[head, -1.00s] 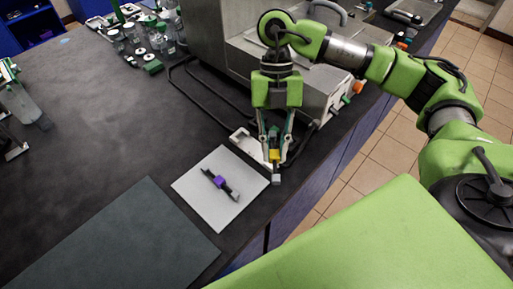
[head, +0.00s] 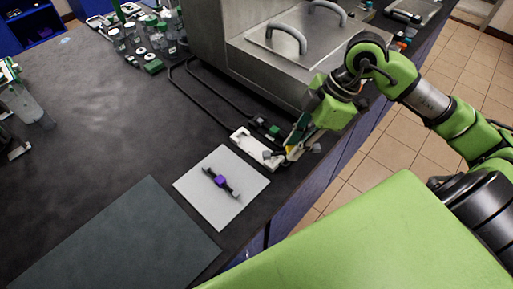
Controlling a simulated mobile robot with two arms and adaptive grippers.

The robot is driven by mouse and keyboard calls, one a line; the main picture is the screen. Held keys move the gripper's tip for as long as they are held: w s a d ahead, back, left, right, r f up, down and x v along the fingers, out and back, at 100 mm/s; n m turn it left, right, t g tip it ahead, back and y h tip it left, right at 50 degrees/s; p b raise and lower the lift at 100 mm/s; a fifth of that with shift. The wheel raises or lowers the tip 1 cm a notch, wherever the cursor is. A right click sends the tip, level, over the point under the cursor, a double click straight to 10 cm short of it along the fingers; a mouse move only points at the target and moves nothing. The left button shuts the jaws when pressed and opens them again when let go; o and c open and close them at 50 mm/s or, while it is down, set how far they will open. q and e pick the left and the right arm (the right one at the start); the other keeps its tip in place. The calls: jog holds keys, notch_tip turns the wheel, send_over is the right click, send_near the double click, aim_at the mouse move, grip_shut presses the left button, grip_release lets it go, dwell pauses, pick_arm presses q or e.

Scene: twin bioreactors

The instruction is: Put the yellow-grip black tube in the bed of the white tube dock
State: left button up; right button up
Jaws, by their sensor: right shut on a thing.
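The white tube dock (head: 246,139) lies on the dark bench, to the right of and behind the pale mat. My right gripper (head: 291,151) is at the dock's front right end, reaching in tilted from the upper right. It is shut on the yellow-grip black tube (head: 290,150). Only a little of the yellow grip shows between the fingers, and most of the tube is hidden. A grey end shows to the right of the fingers. I cannot tell whether the tube touches the dock. My left gripper is not in view.
A purple-grip black tube (head: 221,180) lies on the pale mat (head: 199,192). A steel machine (head: 300,55) with handles stands behind the dock. A green piece (head: 268,127) lies beside the dock. A dark grey mat (head: 130,240) covers the front left. The bench edge is close on the right.

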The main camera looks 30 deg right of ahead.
jog(key=shift+d+m, duration=0.2)
jog(key=shift+m, duration=0.3)
jog(key=shift+w+t, duration=0.2)
jog(key=shift+t, duration=0.1)
jog(key=w+a+f+p, duration=0.2)
jog(key=w+f+p, duration=0.15)
jog(key=w, duration=0.45)
jog(key=p, duration=0.2)
send_over(254, 149)
jog(key=s+d, duration=0.1)
jog(key=s, duration=0.1)
jog(key=f, duration=0.5)
jog(key=shift+w+d+f, duration=0.1)
jog(key=shift+w+d, duration=0.1)
jog(key=shift+w, duration=0.05)
jog(key=shift+w+f, duration=0.3)
jog(key=shift+f, duration=0.15)
notch_tip(254, 149, down, 3)
jog(key=shift+w+a+r+p, duration=0.1)
jog(key=shift+w+p, duration=0.05)
jog(key=shift+p, duration=0.5)
jog(key=shift+f, duration=0.3)
